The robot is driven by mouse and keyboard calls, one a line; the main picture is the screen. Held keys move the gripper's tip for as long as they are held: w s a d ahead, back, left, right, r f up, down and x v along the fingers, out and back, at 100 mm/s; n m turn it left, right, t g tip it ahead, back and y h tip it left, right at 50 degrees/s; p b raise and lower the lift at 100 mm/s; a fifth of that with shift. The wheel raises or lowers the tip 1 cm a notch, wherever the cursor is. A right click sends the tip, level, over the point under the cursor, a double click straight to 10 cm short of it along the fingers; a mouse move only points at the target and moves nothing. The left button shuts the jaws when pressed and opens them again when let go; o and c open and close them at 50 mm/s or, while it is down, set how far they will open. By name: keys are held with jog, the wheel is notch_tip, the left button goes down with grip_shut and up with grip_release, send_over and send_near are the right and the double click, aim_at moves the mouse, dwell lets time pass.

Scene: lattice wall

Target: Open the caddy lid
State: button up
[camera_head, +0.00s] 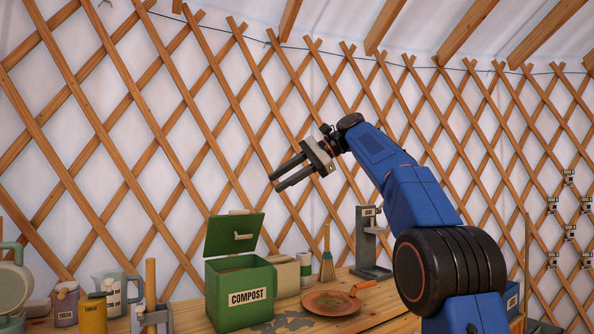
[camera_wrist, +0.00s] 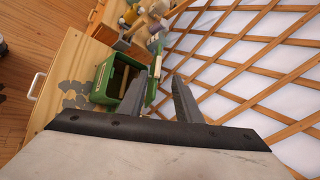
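The caddy is a green box (camera_head: 240,297) marked COMPOST on the wooden bench. Its green lid (camera_head: 222,236) stands raised, tilted up at the back, with a pale handle on its face. In the wrist view the box (camera_wrist: 103,84) shows its dark open inside, and the lid (camera_wrist: 152,88) stands up along its right side, partly behind a finger. My gripper (camera_head: 275,181) is up in the air, above and to the right of the lid in the head view, apart from it. Its two fingers (camera_wrist: 168,68) are spread with nothing between them.
A reddish plate (camera_head: 328,303) with a trowel, a small brush (camera_head: 327,265) and a grey stand (camera_head: 370,248) are right of the caddy. A yellow canister (camera_head: 93,318), a jug (camera_head: 112,287) and other containers are on the left. The lattice wall (camera_head: 200,130) rises close behind the bench.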

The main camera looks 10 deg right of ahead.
aim_at(242, 214)
jog(key=shift+v, duration=2.7)
jog(key=shift+c, duration=0.7)
jog(key=shift+w, duration=0.15)
jog(key=c, duration=0.5)
jog(key=w, duration=0.1)
jog(key=w+a+f+m+t, duration=0.1)
jog(key=w+a+m+t, duration=0.1)
jog(key=w, duration=0.1)
jog(key=shift+a+f, duration=0.2)
jog(key=shift+f, duration=0.15)
grip_shut()
jog(key=w+a+f+m+t+h, duration=0.1)
jog(key=w+f+m+t+h, duration=0.25)
jog(key=f, duration=0.25)
jog(key=w+f+m+t+h, duration=0.2)
jog(key=f+t+h, duration=0.1)
jog(key=f+t, duration=0.2)
jog(key=s+a+f+n+t+y, duration=0.1)
jog(key=s+a+f+n+t, duration=0.2)
jog(key=s, duration=0.7)
jog(key=s+a+f+n+t+y, duration=0.1)
jog(key=s+a+f+t, duration=0.35)
jog(key=s, duration=0.55)
jog(key=x, duration=0.9)
jog(key=r+x, duration=0.1)
jog(key=x, duration=0.4)
jog(key=shift+s+d, duration=0.1)
jog(key=shift+s, duration=0.05)
